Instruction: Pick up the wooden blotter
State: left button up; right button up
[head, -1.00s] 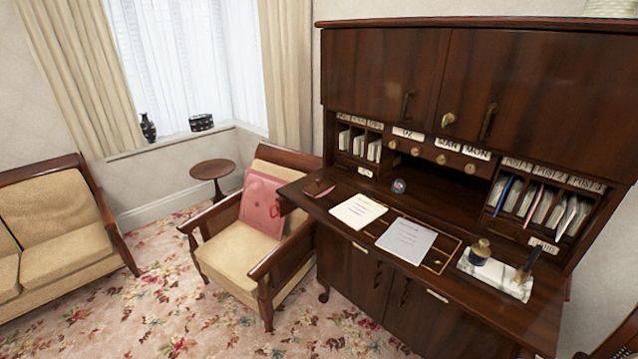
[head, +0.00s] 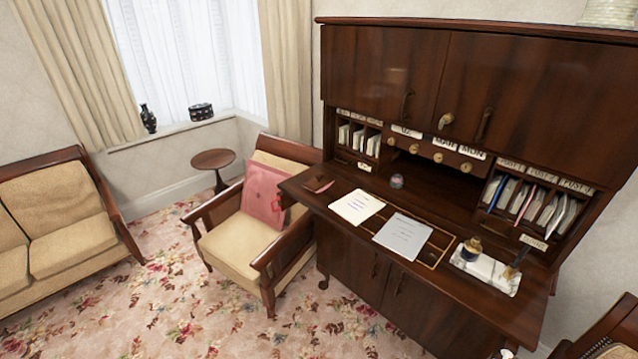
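A small dark reddish-brown object (head: 318,186), which looks like the wooden blotter, lies at the left end of the desk's fold-down writing surface (head: 330,212). It is small in view, so its exact shape is hard to tell. It lies left of a cream sheet of paper (head: 356,207) and apart from it. Neither of my grippers shows clearly in the head view.
A grey sheet (head: 402,237), a small glass object (head: 396,181) and a marble inkstand (head: 485,270) are on the desk. A cushioned armchair (head: 240,240) stands close at the desk's left. A sofa (head: 60,215) is farther left. Patterned carpet (head: 165,315) is open in front.

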aim_at(321, 181)
jog(key=i+j+z, duration=0.3)
jog(key=j, duration=0.35)
jog(key=i+j+z, duration=0.3)
jog(key=j, duration=0.4)
jog(key=i+j+z, duration=0.3)
jog(key=j, duration=0.45)
jog(key=j+z, duration=0.3)
jog(key=j, duration=0.45)
jog(key=j+z, duration=0.3)
jog(key=j, duration=0.55)
